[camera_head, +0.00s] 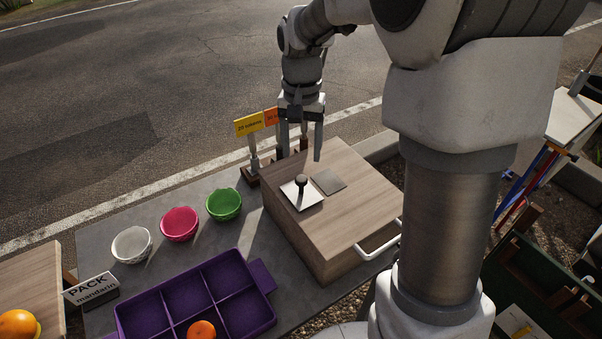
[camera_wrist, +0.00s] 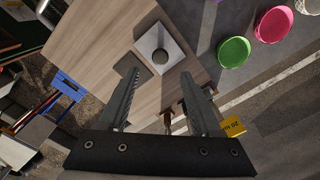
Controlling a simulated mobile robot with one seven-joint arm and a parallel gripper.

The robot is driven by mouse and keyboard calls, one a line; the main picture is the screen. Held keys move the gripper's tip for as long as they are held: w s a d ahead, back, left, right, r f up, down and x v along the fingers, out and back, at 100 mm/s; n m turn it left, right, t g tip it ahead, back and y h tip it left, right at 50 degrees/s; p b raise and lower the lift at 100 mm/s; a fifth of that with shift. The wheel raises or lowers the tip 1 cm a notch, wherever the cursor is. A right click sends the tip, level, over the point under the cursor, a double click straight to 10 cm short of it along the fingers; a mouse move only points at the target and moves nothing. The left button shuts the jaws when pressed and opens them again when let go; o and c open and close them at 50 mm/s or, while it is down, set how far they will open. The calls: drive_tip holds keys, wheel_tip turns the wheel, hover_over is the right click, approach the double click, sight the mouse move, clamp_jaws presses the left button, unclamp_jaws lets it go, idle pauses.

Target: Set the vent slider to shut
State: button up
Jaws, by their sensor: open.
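The vent slider is a pale square plate (camera_head: 306,201) with a dark upright knob (camera_head: 301,181), lying on top of a wooden box (camera_head: 360,194). A dark grey square (camera_head: 328,181) lies beside the plate, uncovered. In the wrist view the plate (camera_wrist: 152,38), its round knob (camera_wrist: 160,57) and the dark square (camera_wrist: 131,66) all show. My gripper (camera_head: 300,155) points down above the far edge of the box, beyond the plate and apart from the knob. Its two fingers are spread with nothing between them; they also show in the wrist view (camera_wrist: 161,73).
Orange and yellow signs (camera_head: 249,124) stand on a holder behind the box, close to my gripper. Green (camera_head: 224,204), pink (camera_head: 179,223) and white (camera_head: 132,244) bowls stand to the left. A purple divided tray (camera_head: 265,275) is in front. A white handle (camera_head: 377,247) juts from the box.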

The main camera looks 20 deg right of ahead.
sight(301, 178)
wheel_tip(301, 178, down, 8)
drive_tip(key=shift+r, duration=0.25)
clamp_jaws()
idle(0.3)
idle(1.1)
